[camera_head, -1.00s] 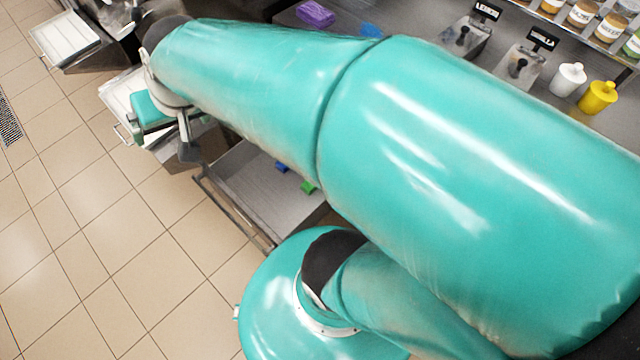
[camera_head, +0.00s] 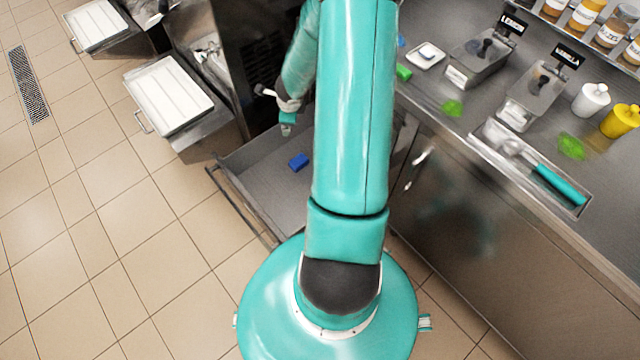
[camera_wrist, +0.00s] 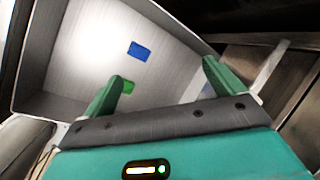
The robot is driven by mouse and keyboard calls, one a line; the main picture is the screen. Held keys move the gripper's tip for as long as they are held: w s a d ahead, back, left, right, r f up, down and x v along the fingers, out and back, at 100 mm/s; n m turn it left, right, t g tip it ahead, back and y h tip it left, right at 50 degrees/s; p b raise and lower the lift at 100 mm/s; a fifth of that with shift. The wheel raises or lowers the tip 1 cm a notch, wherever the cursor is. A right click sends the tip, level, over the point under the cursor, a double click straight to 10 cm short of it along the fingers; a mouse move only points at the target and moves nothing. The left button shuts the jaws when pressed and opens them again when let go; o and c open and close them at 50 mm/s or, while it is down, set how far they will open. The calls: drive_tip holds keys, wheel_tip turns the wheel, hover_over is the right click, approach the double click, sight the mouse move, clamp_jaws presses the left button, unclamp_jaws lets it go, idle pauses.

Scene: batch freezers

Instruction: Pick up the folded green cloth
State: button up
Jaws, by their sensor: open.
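A small green folded piece (camera_wrist: 128,87) lies on the floor of the open metal drawer (camera_wrist: 38,60), beside my left finger in the wrist view and partly hidden by it. In the head view my arm hides it. A small blue folded piece (camera_wrist: 139,50) lies farther in; it also shows in the head view (camera_head: 298,161). My gripper (camera_wrist: 160,72) is open and empty, its two green fingers spread above the drawer. In the head view my gripper (camera_head: 287,128) is over the drawer's back part, near the freezer front.
Bright green crumpled pieces (camera_head: 452,107) and a green block (camera_head: 404,72) lie on the steel counter (camera_head: 432,88) at right, near metal tubs and a teal-handled scoop (camera_head: 560,185). A white-topped tray (camera_head: 168,95) juts out left of the drawer. Tiled floor is clear.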

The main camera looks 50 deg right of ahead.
drive_tip(key=s+f+m+g+y, duration=0.1)
drive_tip(key=s+f+m, duration=0.2)
drive_tip(key=f, duration=0.5)
drive_tip(key=s+f+m+g+y, duration=0.1)
drive_tip(key=s+f+m, duration=0.2)
drive_tip(key=s+f, duration=0.3)
drive_tip(key=s+f+m+g, duration=0.2)
drive_tip(key=s+f+m, duration=0.1)
drive_tip(key=f, duration=0.7)
drive_tip(key=shift+s+d+f+y, duration=0.1)
drive_tip(key=shift+s+f+y, duration=0.1)
drive_tip(key=shift+s+y, duration=0.35)
drive_tip(key=shift+s+f, duration=0.2)
drive_tip(key=shift+f, duration=2.6)
drive_tip(key=c, duration=1.1)
